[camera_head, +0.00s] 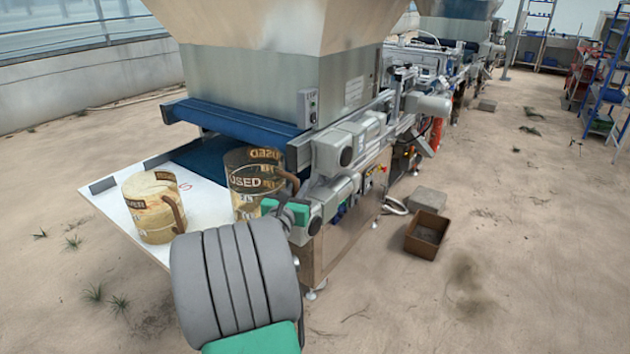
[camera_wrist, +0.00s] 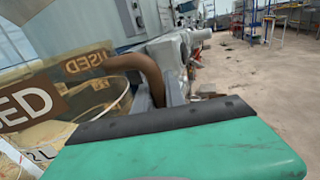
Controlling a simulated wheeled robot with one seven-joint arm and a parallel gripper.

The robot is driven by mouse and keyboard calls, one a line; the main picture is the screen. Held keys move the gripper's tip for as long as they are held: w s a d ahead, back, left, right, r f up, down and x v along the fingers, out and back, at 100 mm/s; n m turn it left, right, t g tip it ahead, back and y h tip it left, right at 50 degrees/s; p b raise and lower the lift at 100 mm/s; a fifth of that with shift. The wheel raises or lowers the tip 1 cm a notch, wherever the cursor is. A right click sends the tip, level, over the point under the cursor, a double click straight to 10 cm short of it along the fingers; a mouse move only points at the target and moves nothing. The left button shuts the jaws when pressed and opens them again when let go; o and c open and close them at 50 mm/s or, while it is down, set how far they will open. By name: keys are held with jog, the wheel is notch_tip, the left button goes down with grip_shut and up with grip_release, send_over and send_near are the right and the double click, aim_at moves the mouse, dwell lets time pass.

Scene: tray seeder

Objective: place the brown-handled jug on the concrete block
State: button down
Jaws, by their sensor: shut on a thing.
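A see-through jug (camera_head: 247,185) with a brown handle and "USED" lettering is at the right part of the white board, against the machine. My gripper (camera_head: 287,208) is shut on its brown handle, at the jug's right side. In the wrist view, the handle (camera_wrist: 148,68) curves down behind the green finger, and part of the jug (camera_wrist: 88,80) shows at left. I cannot tell whether the jug touches the board. A grey concrete block (camera_head: 428,200) lies on the ground right of the machine.
A second yellowish jug (camera_head: 150,208), also brown-handled, stands on the white board (camera_head: 112,205) at left. A brown open box (camera_head: 426,236) sits just in front of the concrete block. The seeder machine (camera_head: 345,195) stands between board and block. Open ground lies at right.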

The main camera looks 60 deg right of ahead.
jog(key=w+a+f+n+t+y, duration=0.3)
jog(key=w+a, duration=0.4)
jog(key=a, duration=1)
jog(key=w+a+f+n+t+y, duration=0.2)
jog(key=w+a+n+t+y, duration=0.3)
jog(key=a, duration=1.2)
jog(key=w+a+f+n+t+y, duration=0.3)
jog(key=w+a+t, duration=0.3)
jog(key=a, duration=1.1)
jog(key=w+n+y, duration=0.1)
jog(key=w, duration=0.2)
jog(key=shift+a+f+y, duration=0.3)
jog(key=shift+a+f, duration=0.05)
jog(key=shift+a, duration=0.05)
jog(key=shift+r, duration=0.1)
